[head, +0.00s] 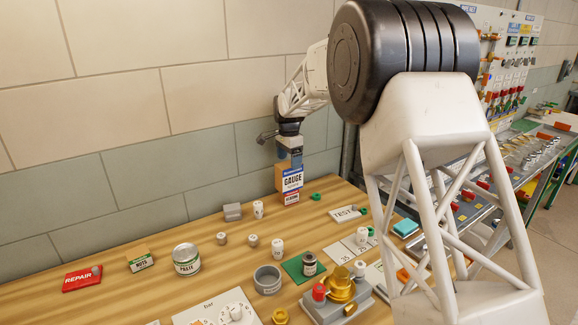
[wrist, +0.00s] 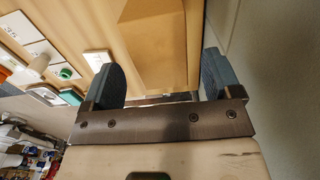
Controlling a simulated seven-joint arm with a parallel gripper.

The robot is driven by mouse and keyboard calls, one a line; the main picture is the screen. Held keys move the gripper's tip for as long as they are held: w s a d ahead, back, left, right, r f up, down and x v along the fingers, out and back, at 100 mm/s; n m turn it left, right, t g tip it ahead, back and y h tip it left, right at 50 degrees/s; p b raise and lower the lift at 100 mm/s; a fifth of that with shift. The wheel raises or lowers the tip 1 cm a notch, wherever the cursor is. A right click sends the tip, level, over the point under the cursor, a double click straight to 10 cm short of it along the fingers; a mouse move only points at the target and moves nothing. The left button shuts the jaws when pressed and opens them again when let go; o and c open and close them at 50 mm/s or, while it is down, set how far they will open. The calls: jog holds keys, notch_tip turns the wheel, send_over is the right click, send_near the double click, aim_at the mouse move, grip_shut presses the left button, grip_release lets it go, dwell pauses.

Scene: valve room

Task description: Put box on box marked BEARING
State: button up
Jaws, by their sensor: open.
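My gripper (head: 290,152) is at the back of the wooden table, pointing down just above a tan box with a blue-and-white GAUGE label (head: 292,182). In the wrist view my gripper (wrist: 161,80) is open, with its two blue-grey fingers apart and a tan box surface (wrist: 155,50) showing between them. Below the GAUGE label is a smaller red-and-white label (head: 292,197); its word is too small to read surely, and I cannot tell whether it belongs to a separate box underneath.
A grey block (head: 232,212) and a white cylinder (head: 258,209) stand left of the labelled box. A green part (head: 315,197) and a TEST tray (head: 346,213) are to its right. A NUTS box (head: 140,260), a tin (head: 186,260) and a red REPAIR box (head: 82,279) stand front left. The wall is close behind.

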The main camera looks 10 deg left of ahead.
notch_tip(320, 180, up, 9)
jog(key=shift+f, duration=0.15)
dwell(0.9)
jog(key=shift+s+d, duration=0.1)
jog(key=s+d+r+n+t, duration=0.15)
jog(key=s+d+r, duration=0.35)
jog(key=s+d, duration=0.75)
jog(key=s+d+r+n, duration=0.3)
jog(key=s+d+r, duration=0.1)
jog(key=s+d, duration=0.85)
jog(key=s+d+f+n, duration=0.1)
jog(key=s+d+f, duration=0.2)
jog(key=s, duration=0.8)
jog(key=s+d+f+n, duration=0.2)
jog(key=s+d+f, duration=0.2)
jog(key=s, duration=0.7)
jog(key=s+d+f+n+t, duration=0.1)
jog(key=s+d+f, duration=0.2)
jog(key=s+d, duration=0.4)
jog(key=shift+s+d+f, duration=0.2)
jog(key=shift+s+f, duration=0.05)
jog(key=shift+s, duration=2)
